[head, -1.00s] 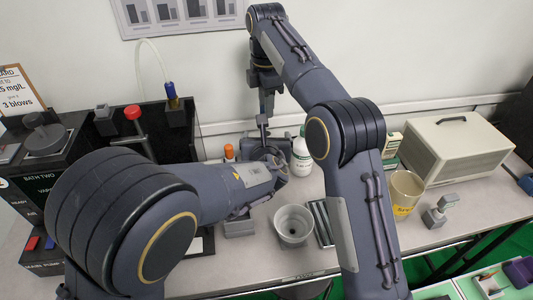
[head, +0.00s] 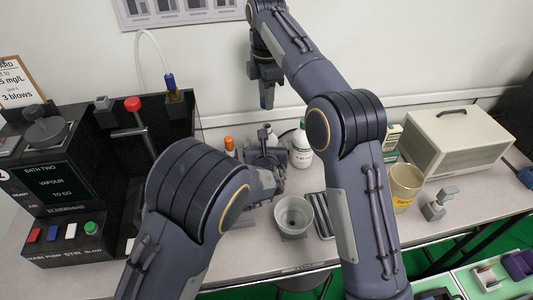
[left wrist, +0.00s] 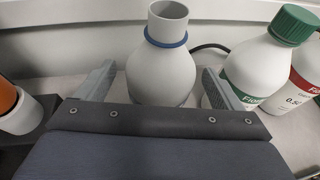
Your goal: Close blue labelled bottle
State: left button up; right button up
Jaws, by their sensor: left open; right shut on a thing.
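A white bottle (left wrist: 160,65) with an open, uncapped neck and a blue ring round it stands upright in the left wrist view; no label shows on its visible side. My left gripper (left wrist: 157,78) is open, with one finger on each side of the bottle and gaps visible.
A green-capped bottle (left wrist: 262,62) stands close right of the open bottle, with a red-labelled bottle (left wrist: 307,75) beyond. An orange-topped item (left wrist: 18,108) is at left.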

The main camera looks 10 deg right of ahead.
pick_arm(q)
jog(key=shift+x, duration=1.65)
jog(key=shift+c, duration=0.5)
jog(key=c, duration=1.4)
pick_arm(e)
send_over(266, 126)
jog(key=shift+w+d+f, duration=0.1)
jog(key=shift+f, duration=2.4)
jog(key=shift+f, duration=0.9)
jog(key=shift+f, duration=0.5)
